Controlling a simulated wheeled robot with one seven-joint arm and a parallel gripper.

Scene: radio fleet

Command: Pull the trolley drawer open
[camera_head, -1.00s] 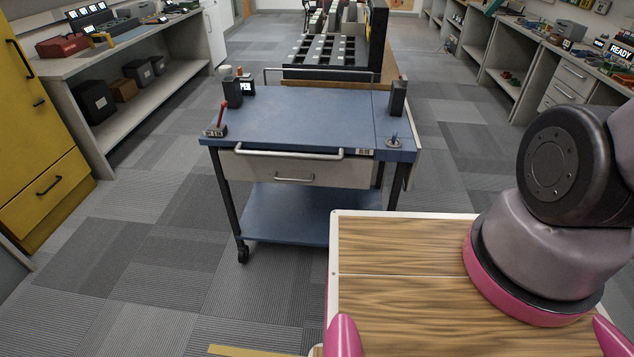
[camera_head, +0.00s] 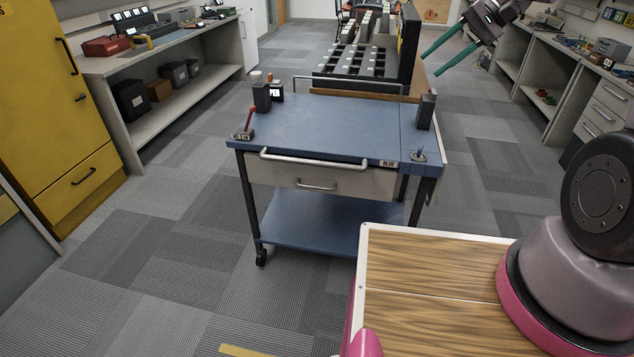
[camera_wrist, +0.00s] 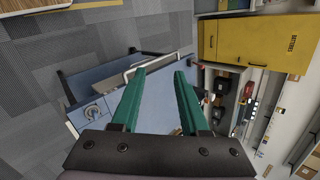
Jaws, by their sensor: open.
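The blue trolley (camera_head: 330,128) stands ahead of my base, with a lower shelf (camera_head: 320,222). Its pale drawer (camera_head: 270,173) sits under the top and looks shut, with a grey bar handle (camera_head: 316,186) on its front. A longer push bar (camera_head: 315,162) runs along the top's front edge, above the drawer. My gripper (camera_head: 442,62) is open and empty, with green fingers, high at the upper right, well apart from the drawer. In the wrist view the open fingers (camera_wrist: 160,85) show with the tilted trolley top (camera_wrist: 158,100) beyond them.
My wooden-topped base (camera_head: 440,275) is close to the trolley's front right. A red lever (camera_head: 249,122) and black posts (camera_head: 426,112) rise from the trolley top. A yellow cabinet (camera_head: 75,130) stands at the left. Carpet (camera_head: 170,240) is clear front left.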

